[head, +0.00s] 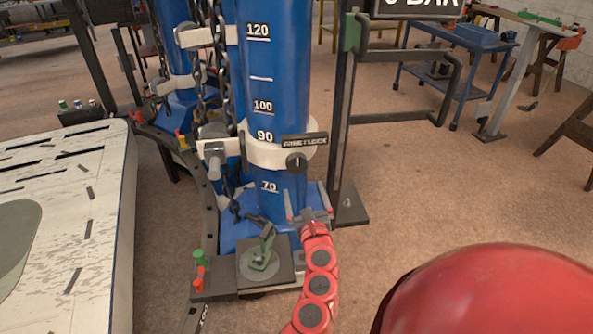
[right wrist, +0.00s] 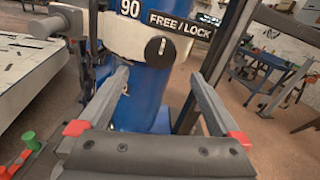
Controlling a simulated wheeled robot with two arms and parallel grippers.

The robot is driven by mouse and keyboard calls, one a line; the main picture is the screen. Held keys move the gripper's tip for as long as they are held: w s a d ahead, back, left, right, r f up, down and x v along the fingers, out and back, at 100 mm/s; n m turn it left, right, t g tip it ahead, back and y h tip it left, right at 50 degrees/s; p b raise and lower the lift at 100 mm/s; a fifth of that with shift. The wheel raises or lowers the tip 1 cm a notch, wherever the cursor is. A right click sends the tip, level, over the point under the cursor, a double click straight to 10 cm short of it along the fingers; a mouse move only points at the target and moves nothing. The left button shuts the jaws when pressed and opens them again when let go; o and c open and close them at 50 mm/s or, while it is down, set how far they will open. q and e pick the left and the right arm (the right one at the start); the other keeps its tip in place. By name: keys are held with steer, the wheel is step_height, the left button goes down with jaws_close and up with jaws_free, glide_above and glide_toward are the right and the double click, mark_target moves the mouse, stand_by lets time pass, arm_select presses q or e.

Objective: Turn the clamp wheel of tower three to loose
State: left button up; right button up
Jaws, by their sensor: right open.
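A blue tower column (head: 275,75) with white height numbers stands in the middle of the head view. A white collar (head: 262,153) wraps it near the 90 mark. A dark round knob (head: 297,162) with a pale mark sits on the collar under a FREE/LOCK plate (head: 304,141); the mark looks near upright. The right wrist view shows the knob (right wrist: 158,49) ahead, between and beyond the fingers. My right gripper (head: 307,202) is open and empty, below the knob and apart from it. No tower number is readable. My left gripper is out of view.
A second blue column (head: 178,40) with chains stands behind left. A dark post (head: 343,120) and bent rail stand close right of the tower. A green lever (head: 264,250) sits on the base plate. A white slotted panel (head: 110,200) lies left.

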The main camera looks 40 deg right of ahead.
mark_target(297, 165)
steer(key=x, duration=1)
steer(key=shift+p, duration=0.35)
steer(key=shift+w+d, duration=0.35)
steer(key=shift+w, duration=0.2)
steer(key=c, duration=1.2)
